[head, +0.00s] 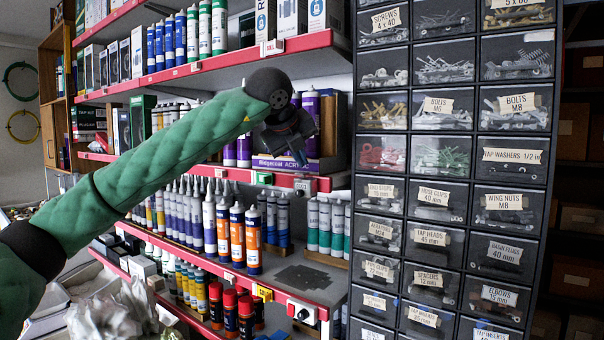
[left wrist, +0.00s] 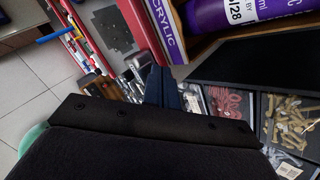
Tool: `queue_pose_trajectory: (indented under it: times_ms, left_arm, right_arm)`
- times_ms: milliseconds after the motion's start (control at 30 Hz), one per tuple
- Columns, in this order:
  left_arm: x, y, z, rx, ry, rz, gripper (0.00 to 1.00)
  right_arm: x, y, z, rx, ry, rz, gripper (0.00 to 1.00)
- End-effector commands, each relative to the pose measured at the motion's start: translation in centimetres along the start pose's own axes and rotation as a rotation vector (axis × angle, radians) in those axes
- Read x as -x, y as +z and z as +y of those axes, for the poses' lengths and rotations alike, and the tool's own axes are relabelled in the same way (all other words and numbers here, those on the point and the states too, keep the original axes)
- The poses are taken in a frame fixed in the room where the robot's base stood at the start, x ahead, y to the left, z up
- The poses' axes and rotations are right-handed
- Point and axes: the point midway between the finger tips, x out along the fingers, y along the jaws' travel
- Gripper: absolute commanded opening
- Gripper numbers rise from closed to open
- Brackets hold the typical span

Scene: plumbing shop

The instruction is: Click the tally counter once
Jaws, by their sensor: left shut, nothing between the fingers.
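A small whitish device with a dark round part (head: 302,311) is fixed on the red front edge of the lower shelf in the head view; it looks like the tally counter. A smaller pale box (head: 303,186) sits on the middle shelf's edge, too small to identify surely. My left gripper (head: 299,157) is shut and empty, pointing down in front of the purple tubes, just above the middle shelf's edge. In the left wrist view its dark fingers (left wrist: 160,88) show beside a pale object (left wrist: 139,63), which I cannot identify for certain. My right gripper is out of view.
A cabinet of labelled small-parts drawers (head: 450,170) stands close to the right of my left gripper. Shelves of tubes and cartridges (head: 237,235) fill the middle. A purple "ACRYLIC" box (head: 285,164) is right behind the gripper. Spray cans (head: 231,312) stand lower down.

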Motion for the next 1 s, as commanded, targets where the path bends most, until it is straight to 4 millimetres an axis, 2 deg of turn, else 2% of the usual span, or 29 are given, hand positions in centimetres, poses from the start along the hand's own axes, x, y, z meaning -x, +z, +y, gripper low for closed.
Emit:
queue_pose_trajectory:
  times_ms: [567,1000]
  left_arm:
    - [0.8,0.5,-0.6,0.000,-0.001,-0.001,0.00]
    - [3.1,2.2,-2.3,-0.001,-0.001,-0.001,0.00]
  right_arm:
    - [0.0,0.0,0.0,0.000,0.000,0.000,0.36]
    - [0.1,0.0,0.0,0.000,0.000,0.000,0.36]
